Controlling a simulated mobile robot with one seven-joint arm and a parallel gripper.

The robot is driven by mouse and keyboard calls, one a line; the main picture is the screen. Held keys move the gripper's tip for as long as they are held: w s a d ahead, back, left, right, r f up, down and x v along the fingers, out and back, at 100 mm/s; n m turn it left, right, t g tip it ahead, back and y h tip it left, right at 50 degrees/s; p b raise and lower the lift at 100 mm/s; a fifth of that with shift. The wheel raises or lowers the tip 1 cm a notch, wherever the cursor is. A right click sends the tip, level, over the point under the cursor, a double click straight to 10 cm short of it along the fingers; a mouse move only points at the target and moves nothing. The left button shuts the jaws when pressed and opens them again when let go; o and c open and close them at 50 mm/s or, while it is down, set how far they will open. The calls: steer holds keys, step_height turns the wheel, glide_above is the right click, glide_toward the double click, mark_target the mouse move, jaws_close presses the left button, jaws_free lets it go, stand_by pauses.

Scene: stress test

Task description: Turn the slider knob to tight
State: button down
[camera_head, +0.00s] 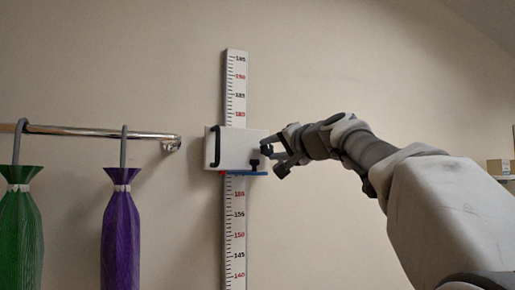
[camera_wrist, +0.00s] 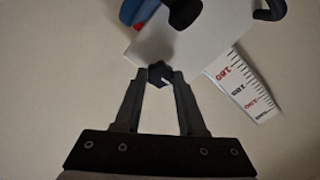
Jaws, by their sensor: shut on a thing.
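The slider is a white block (camera_head: 231,148) on a vertical white height scale (camera_head: 236,85) fixed to the wall. It has a black handle on its left side and a blue and red strip (camera_head: 245,173) along its bottom edge. The white block also shows in the wrist view (camera_wrist: 200,42). A small dark knob (camera_wrist: 159,73) sits at the block's edge, between my fingertips. My gripper (camera_head: 277,150) reaches the block's right side. In the wrist view my gripper (camera_wrist: 160,76) is shut on the knob. The knob has a small light mark; its tight or loose setting cannot be read.
A metal rail (camera_head: 90,132) on the left wall carries a green umbrella (camera_head: 20,225) and a purple umbrella (camera_head: 121,230). A shelf with small boxes (camera_head: 498,167) is at the far right. The wall around the scale is bare.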

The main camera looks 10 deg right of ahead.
steer(key=shift+m, duration=0.6)
steer(key=shift+c, duration=2.4)
jaws_free()
steer(key=b+v, duration=0.4)
steer(key=v, duration=1.3)
steer(key=shift+s+b, duration=0.25)
steer(key=shift+b, duration=0.05)
steer(key=s+a+f+n+g+h, duration=0.1)
steer(key=s+a+f+n+g, duration=0.2)
steer(key=f, duration=1.1)
steer(key=s+a+f+n+g+h, duration=0.1)
steer(key=s+a+f+g, duration=0.25)
steer(key=f, duration=1.05)
steer(key=s+f+n+g+h, duration=0.1)
steer(key=s+f, duration=0.4)
steer(key=f, duration=0.5)
steer(key=s+f+n+g+h, duration=0.2)
steer(key=s+f, duration=0.4)
steer(key=f, duration=0.4)
steer(key=shift+s+d+n+g+h, duration=0.2)
steer(key=shift+d+n+g+h, duration=0.15)
steer(key=shift+n+g, duration=0.6)
